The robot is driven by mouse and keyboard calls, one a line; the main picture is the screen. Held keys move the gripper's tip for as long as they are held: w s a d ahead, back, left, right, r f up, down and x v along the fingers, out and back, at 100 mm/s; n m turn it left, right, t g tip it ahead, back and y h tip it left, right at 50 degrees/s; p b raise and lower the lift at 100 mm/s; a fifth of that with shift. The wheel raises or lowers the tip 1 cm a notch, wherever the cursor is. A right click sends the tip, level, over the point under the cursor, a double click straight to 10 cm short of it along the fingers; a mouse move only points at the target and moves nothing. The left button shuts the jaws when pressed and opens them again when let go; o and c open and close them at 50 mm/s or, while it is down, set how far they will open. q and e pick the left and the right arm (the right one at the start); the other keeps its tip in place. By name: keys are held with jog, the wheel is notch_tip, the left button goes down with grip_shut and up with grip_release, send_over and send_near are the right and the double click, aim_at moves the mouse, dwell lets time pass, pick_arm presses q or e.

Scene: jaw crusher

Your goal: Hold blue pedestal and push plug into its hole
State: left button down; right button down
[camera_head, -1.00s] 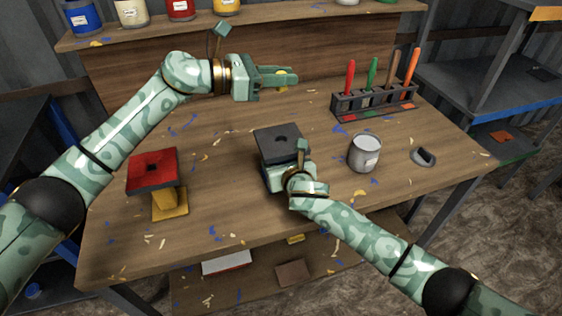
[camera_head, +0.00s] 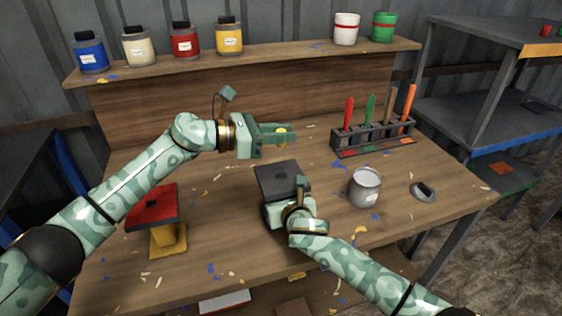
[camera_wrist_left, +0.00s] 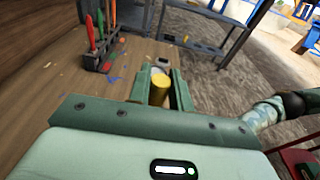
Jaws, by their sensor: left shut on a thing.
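My left gripper (camera_head: 286,134) is shut on a yellow plug (camera_head: 281,136), which also shows between its fingers in the left wrist view (camera_wrist_left: 160,90). It holds the plug in the air, behind and above a pedestal. This pedestal has a dark square top (camera_head: 270,176) with a hole in it; little of its lower body shows, so its blue colour is hard to tell. My right gripper (camera_head: 274,214) is at the pedestal's near side, below the top. Its fingertips are hidden, so I cannot tell how it grips.
A red-topped pedestal with a yellow base (camera_head: 168,242) stands at the left. A grey can (camera_head: 365,188) stands right of the dark-topped pedestal, with a tool rack (camera_head: 375,138) behind it. A small dark item (camera_head: 424,190) lies near the right edge. Jars line the back shelf (camera_head: 270,60).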

aim_at(281, 170)
pick_arm(q)
notch_tip(281, 170, down, 10)
jog(key=shift+f, duration=0.15)
jog(key=shift+f, duration=0.15)
jog(key=c, duration=1.3)
grip_release()
jog(key=v, duration=1.2)
